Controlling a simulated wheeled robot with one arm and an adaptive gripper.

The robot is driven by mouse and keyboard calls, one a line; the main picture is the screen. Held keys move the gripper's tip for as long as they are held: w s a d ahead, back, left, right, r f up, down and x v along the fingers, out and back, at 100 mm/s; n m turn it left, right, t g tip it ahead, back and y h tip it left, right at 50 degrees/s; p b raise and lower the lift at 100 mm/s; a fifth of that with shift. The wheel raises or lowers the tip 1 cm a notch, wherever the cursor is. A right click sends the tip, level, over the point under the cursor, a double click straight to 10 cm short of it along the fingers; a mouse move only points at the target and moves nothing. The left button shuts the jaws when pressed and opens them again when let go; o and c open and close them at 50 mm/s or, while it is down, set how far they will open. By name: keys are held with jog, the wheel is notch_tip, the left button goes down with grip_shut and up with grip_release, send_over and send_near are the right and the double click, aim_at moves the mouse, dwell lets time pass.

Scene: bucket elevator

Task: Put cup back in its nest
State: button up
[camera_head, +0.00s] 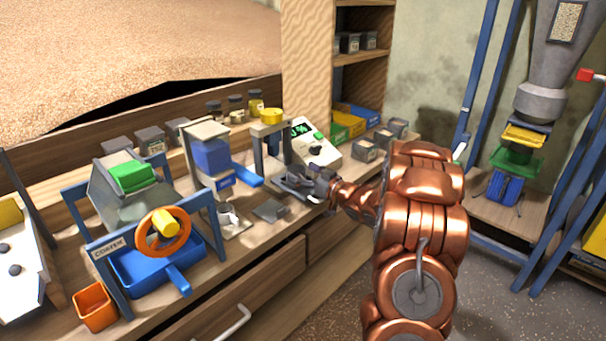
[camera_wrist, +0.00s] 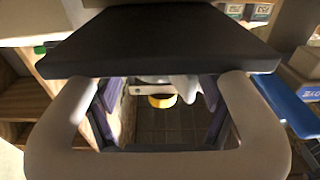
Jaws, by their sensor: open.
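My gripper (camera_head: 303,186) is open, low over the bench in front of the white meter with a green display (camera_head: 312,143). In the head view, a small grey cup-like piece (camera_head: 228,214) stands on a pale pad left of my gripper. A dark square plate (camera_head: 271,210) lies flat between that pad and my gripper. I cannot tell for sure which of these is the cup or its nest. In the wrist view, a yellow ring-shaped part (camera_wrist: 162,101) shows beyond the opening of my gripper; nothing is clearly held.
A blue-bodied device with a blue handle (camera_head: 211,157) and a stand with a yellow cap (camera_head: 271,117) are close by. A frame with an orange wheel (camera_head: 163,234) and blue tray stands at left. Small dark boxes (camera_head: 364,150) sit at right.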

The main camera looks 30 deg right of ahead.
jog(key=v, duration=1.1)
jog(key=shift+s+b, duration=0.4)
jog(key=shift+b, duration=0.05)
jog(key=shift+d, duration=0.15)
jog(key=w+r+g+h+p, duration=0.1)
jog(key=h, duration=0.1)
jog(key=w+r+g+h+p, duration=0.1)
jog(key=w, duration=0.1)
jog(key=shift+w+d+g+h, duration=0.1)
jog(key=shift+d+g+h, duration=0.05)
jog(key=shift+g+h, duration=0.2)
jog(key=s+a+r+m+g+p, duration=0.1)
jog(key=s+a+g, duration=0.4)
jog(key=s+a, duration=0.5)
jog(key=s+a+r+g+p, duration=0.4)
jog(key=s+a, duration=0.7)
jog(key=s, duration=0.5)
jog(key=s+a+r+m+g+p, duration=0.1)
jog(key=s+a+r+g+p, duration=0.2)
jog(key=s+a+g, duration=0.4)
jog(key=s+a+p, duration=0.1)
jog(key=s+a, duration=0.2)
jog(key=s, duration=0.3)
jog(key=shift+a+r+m+g, duration=0.2)
jog(key=shift+r+m+g, duration=0.05)
jog(key=shift+m+g, duration=0.1)
